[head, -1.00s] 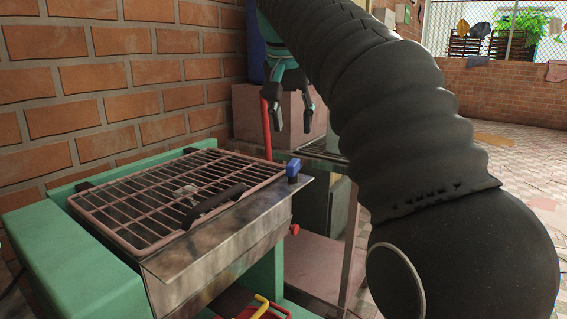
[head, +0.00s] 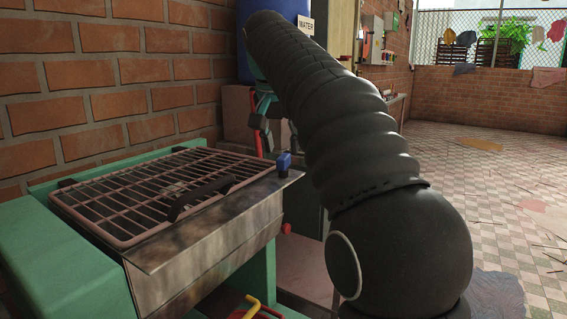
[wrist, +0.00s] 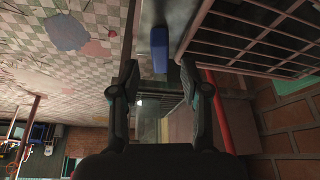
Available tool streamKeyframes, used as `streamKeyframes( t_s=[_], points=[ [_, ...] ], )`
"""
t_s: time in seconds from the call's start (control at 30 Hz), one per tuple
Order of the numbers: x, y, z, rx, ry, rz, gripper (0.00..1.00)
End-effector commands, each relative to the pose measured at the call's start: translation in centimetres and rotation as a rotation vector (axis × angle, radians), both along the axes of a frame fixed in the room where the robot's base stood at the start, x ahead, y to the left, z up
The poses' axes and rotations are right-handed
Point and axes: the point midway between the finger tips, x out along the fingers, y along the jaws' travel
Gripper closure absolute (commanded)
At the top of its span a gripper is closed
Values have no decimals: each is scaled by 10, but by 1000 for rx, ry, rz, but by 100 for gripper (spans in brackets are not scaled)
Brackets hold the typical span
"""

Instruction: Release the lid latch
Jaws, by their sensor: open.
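The barred lid (head: 140,195) lies flat and closed on the green machine (head: 60,240), with a dark handle (head: 205,195) along its front. The blue latch (head: 284,161) stands at the lid's right front corner. My gripper (head: 268,138) is just behind and above the latch in the head view, partly covered by my arm. In the wrist view my gripper (wrist: 159,75) is open and empty, and the blue latch (wrist: 160,48) shows beyond the gap between the fingertips, apart from them. The lid's bars (wrist: 250,40) show to its right.
A brick wall (head: 110,90) runs behind the machine. A red knob (head: 286,228) sits on its right side. A blue water barrel (head: 283,15) stands at the back. The tiled floor (head: 480,210) on the right is mostly open.

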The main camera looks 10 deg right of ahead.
Motion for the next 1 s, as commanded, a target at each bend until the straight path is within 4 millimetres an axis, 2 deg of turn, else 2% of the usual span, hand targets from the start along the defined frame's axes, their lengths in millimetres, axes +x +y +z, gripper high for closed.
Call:
streamKeyframes(
  t_s=[0.03,0.23,0.63,0.67,0.8,0.83,1.0],
  points=[
    [2,-2,-10,0,1,0,54],
    [10,-5,-28,0,1,0,54],
    [12,-7,-33,1,0,0,54],
    [12,-7,-33,0,0,1,59],
    [12,-6,-33,0,0,1,94],
    [12,-6,-33,0,0,1,100],
    [12,-6,-33,1,0,-2,100]
  ],
)
